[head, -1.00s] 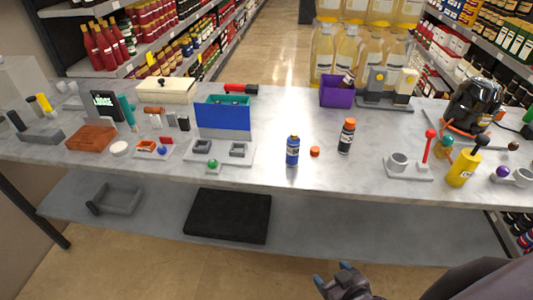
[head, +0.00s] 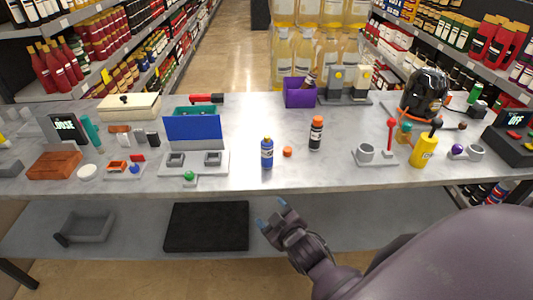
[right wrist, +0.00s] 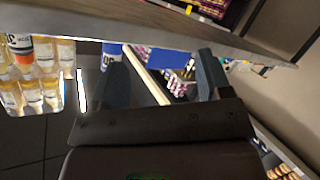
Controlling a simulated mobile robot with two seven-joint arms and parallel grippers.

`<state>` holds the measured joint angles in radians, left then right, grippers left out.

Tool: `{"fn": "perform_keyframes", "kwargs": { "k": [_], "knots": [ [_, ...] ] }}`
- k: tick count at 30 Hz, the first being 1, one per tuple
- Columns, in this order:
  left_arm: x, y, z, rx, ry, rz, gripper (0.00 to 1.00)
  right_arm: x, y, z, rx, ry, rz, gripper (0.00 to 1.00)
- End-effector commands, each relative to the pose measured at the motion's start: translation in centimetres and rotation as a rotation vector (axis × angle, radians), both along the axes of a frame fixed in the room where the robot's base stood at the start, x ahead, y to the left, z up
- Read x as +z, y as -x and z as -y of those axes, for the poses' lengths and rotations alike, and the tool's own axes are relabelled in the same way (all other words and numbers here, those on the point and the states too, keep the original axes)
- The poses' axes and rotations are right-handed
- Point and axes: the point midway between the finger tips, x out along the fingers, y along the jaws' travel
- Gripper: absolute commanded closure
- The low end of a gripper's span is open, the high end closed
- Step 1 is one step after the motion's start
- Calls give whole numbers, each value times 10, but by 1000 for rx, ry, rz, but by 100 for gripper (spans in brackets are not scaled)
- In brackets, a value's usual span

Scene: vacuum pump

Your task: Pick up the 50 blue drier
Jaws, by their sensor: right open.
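In the right wrist view a blue labelled piece that looks like the same bottle (right wrist: 111,50) shows beside one finger. My right gripper (head: 272,214) is open and empty. In the head view it is in front of and below the table edge, under the bottle and apart from it. Its two fingers also show spread in the right wrist view (right wrist: 160,80). My left gripper is not in view.
An orange cap (head: 288,152) and a dark bottle with an orange top (head: 316,133) stand right of the drier. A blue bin (head: 193,131) is to its left. The grey table (head: 235,172) has a lower shelf with a black mat (head: 206,226).

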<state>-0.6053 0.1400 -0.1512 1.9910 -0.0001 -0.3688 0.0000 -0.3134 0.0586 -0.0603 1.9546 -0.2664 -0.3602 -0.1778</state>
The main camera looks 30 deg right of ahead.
Motion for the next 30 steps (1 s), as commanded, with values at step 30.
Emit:
{"fn": "perform_keyframes", "kwargs": {
  "k": [30],
  "knots": [
    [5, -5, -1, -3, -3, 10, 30, 70, -61, 50, 234, 2295, -458, 29]
  ]
}}
